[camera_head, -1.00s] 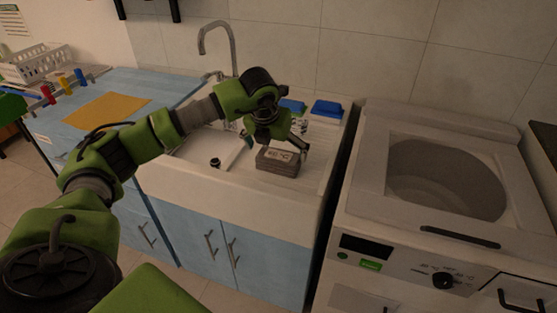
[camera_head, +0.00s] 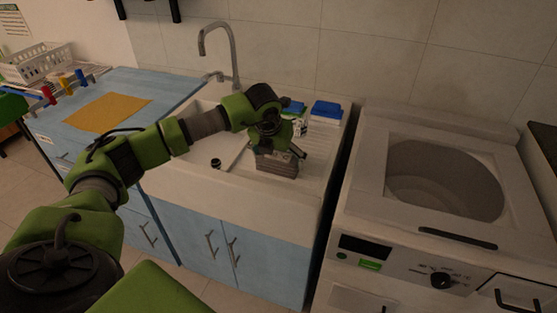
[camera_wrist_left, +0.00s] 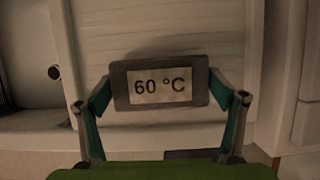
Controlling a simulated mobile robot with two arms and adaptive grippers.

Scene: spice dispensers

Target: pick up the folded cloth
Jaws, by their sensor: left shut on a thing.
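The folded cloth (camera_head: 277,167) is a grey-brown block of stacked layers on the ribbed draining surface right of the sink. In the left wrist view the cloth (camera_wrist_left: 160,104) shows its white label reading "60 °C". My left gripper (camera_head: 280,152) is over the cloth from above, with its fingers on opposite sides. It is shut on the cloth. In the left wrist view both fingers touch the short ends. The gripper hides part of the cloth's top in the head view. I cannot tell whether the cloth is clear of the surface. My right gripper is out of view.
Blue-lidded containers (camera_head: 326,110) stand behind the cloth. The tap (camera_head: 233,55) rises at the back of the sink. A machine with an open round drum (camera_head: 445,180) is to the right. An orange mat (camera_head: 107,112) lies on the blue counter to the left.

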